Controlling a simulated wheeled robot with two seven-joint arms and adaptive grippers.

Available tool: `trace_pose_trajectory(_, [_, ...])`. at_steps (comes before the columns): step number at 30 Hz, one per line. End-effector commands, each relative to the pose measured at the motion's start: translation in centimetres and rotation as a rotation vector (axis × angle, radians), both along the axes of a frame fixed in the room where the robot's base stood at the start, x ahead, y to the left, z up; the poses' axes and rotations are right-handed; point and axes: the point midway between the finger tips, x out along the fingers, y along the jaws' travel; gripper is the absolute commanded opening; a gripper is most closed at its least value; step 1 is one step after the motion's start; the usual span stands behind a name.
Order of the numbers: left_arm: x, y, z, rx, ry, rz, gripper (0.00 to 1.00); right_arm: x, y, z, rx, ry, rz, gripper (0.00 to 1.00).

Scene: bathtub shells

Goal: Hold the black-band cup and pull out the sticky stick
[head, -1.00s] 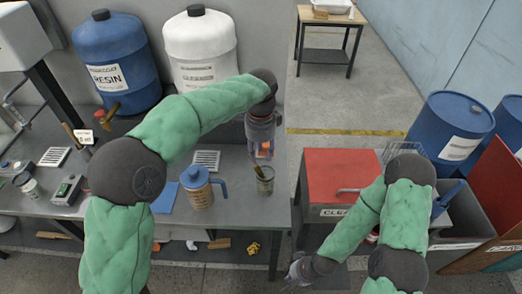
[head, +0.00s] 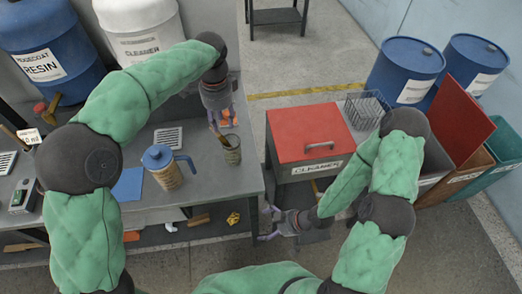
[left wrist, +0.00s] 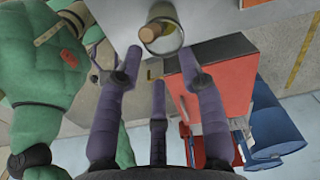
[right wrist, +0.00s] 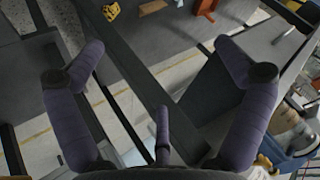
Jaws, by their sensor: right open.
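The cup (head: 229,153) stands upright at the right end of the grey bench, with a stick (head: 216,134) leaning out of its top. A black band cannot be made out. In the left wrist view the cup (left wrist: 172,42) and the stick's round tan end (left wrist: 150,33) show just beyond the fingertips. My left gripper (head: 226,121) is open, above and just behind the cup, not closed on anything. My right gripper (head: 270,225) is open and empty, low in front of the bench's right end; its spread fingers also show in the right wrist view (right wrist: 160,48).
A blue-lidded jug (head: 165,168) stands left of the cup on the bench. A red-topped cabinet (head: 308,131) is to the right, across a gap. A yellow object (head: 233,218) lies on the lower shelf. Blue drums (head: 405,70) and bins stand far right.

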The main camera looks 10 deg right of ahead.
Motion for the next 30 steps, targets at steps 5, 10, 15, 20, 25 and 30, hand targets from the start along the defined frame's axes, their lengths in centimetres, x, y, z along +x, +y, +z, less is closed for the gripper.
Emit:
trace_pose_trajectory(5, [0.0, 0.0, 0.0, 0.0, 0.0, 0.0, 0.39, -0.5, 0.2, 1.9, 0.052, -0.181, 0.178, 1.0])
trace_pose_trajectory(10, [0.0, 0.0, 0.0, 0.0, 0.0, 0.0, 0.39, -1.0, 0.5, 3.8, 0.1, -0.331, 0.304, 1.0])
trace_pose_trajectory(15, [0.0, 0.0, 0.0, 0.0, 0.0, 0.0, 0.39, 0.8, 0.6, 7.3, 0.18, -0.47, 0.27, 1.0])
trace_pose_trajectory(20, [0.0, 0.0, 0.0, 0.0, 0.0, 0.0, 0.39, 4.5, 0.2, 10.9, 0.267, -0.519, 0.089, 1.0])
trace_pose_trajectory(25, [0.0, 0.0, 0.0, 0.0, 0.0, 0.0, 0.39, 8.9, -1.1, 15.6, 0.386, -0.567, -0.134, 1.0])
trace_pose_trajectory(30, [0.0, 0.0, 0.0, 0.0, 0.0, 0.0, 0.39, 12.1, -1.5, 19.5, 0.45, -0.596, -0.199, 1.0])
